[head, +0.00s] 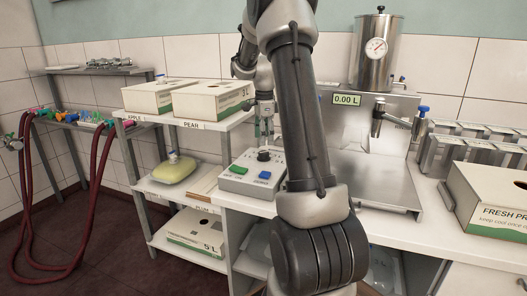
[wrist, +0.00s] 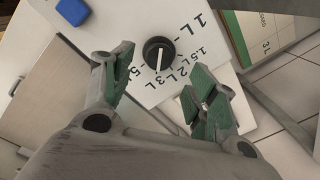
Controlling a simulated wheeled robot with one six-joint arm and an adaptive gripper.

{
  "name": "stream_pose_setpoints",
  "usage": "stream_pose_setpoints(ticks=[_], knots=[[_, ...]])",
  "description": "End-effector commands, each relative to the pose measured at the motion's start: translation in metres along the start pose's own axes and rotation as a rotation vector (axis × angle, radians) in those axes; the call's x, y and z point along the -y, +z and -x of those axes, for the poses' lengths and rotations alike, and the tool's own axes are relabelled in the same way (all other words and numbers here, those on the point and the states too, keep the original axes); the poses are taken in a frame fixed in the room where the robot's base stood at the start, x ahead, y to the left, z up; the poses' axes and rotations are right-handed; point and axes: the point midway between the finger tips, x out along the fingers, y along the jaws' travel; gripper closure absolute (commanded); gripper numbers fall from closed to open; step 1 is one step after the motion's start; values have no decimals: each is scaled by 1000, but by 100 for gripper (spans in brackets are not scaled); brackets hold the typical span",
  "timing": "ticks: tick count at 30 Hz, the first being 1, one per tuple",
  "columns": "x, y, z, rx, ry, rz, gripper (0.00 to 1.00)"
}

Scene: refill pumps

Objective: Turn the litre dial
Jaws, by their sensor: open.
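The litre dial (wrist: 159,53) is a round black knob with a white pointer line. It sits on a pale control panel (wrist: 205,12) with litre marks printed around it, such as 1 L, 2 L and 3 L. In the wrist view the line runs nearly up and down; I cannot tell which end points. My gripper (wrist: 163,90) is open, its green-padded fingers apart, with the dial showing beyond and between them. In the head view my gripper (head: 264,122) hangs above the dial (head: 263,155), apart from it. The control box (head: 240,185) also carries green and blue buttons.
The dispenser display (head: 346,99) reads 0.00 L. A yellow bag (head: 174,169) lies left of the control box. A FRESH box (head: 492,205) stands at the right.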

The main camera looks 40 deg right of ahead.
Motion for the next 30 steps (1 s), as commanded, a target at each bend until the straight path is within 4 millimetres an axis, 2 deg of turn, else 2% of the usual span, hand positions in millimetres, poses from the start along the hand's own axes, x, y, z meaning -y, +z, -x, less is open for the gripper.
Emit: stream_pose_setpoints(ticks=[3, 9, 14, 21, 28, 29, 30], knots=[[-1, 0, -22, 0, 4, 2, 42], [-1, 1, -51, 0, 2, 3, 42], [-1, 1, -60, 0, 0, 4, 42], [-1, 1, -61, 0, 0, 4, 42], [-1, 1, -61, 0, 0, 4, 84], [-1, 1, -61, 0, 0, 5, 88], [-1, 1, -61, 0, 0, 5, 88]])
